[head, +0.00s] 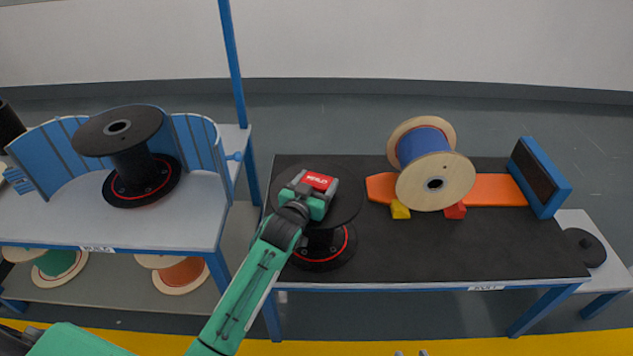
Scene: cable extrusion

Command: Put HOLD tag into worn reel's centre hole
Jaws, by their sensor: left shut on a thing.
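My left gripper (312,203) reaches over a black reel (345,215) standing upright at the left end of the dark table. It covers the middle of the reel's top flange, so the centre hole is hidden. A red patch with white lettering, which looks like the HOLD tag (319,181), shows at the gripper; its lettering is too small to read surely. The gripper is shut; its fingertips and the tag's lower part are hidden. Two small grey tips at the bottom edge, perhaps my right gripper (411,354), barely show.
Another black reel (118,130) stands on the left bench before a blue curved guard (60,150). A blue-wound wooden reel (437,183) lies on its side on the dark table (420,250), near an orange bar (497,189) and blue upright panel (540,177). The table's front middle is clear.

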